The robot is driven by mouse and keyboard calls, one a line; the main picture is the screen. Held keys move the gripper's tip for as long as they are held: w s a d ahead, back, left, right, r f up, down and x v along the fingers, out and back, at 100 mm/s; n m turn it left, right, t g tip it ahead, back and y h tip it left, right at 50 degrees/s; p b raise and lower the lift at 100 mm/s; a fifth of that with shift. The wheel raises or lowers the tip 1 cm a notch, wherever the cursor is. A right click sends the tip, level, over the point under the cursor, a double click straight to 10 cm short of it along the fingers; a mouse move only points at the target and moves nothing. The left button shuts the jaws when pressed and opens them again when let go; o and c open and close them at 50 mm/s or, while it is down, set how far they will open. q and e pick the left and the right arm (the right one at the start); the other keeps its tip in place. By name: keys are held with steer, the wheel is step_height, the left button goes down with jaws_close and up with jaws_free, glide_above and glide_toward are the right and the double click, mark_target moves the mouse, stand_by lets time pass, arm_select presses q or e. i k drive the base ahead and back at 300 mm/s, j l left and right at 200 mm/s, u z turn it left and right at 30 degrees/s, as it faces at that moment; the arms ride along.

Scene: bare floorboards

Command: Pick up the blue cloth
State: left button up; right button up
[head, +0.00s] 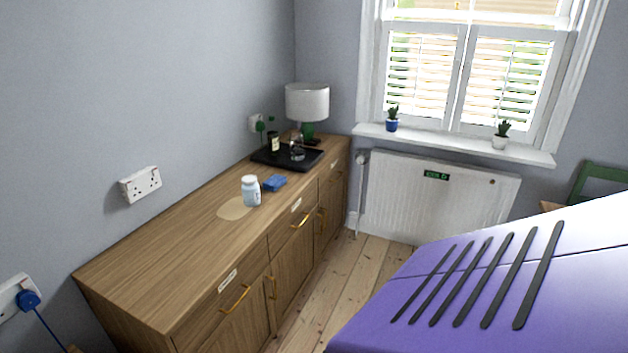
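A small folded blue cloth (274,183) lies on top of the wooden sideboard (160,262), near its front edge. A white jar with a pale blue label (250,190) stands just to the left of the cloth, close to it. Neither of my grippers shows in the head view.
A round tan patch (234,208) lies by the jar. A black tray (272,160) with a bottle and other small items, and a white-shaded lamp (307,102), stand farther back. A large purple surface with dark slots (520,290) fills the lower right. Floorboards (345,270) show bare before the sideboard.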

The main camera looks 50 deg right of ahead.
mark_target(273, 183)
steer(key=z, duration=1.45)
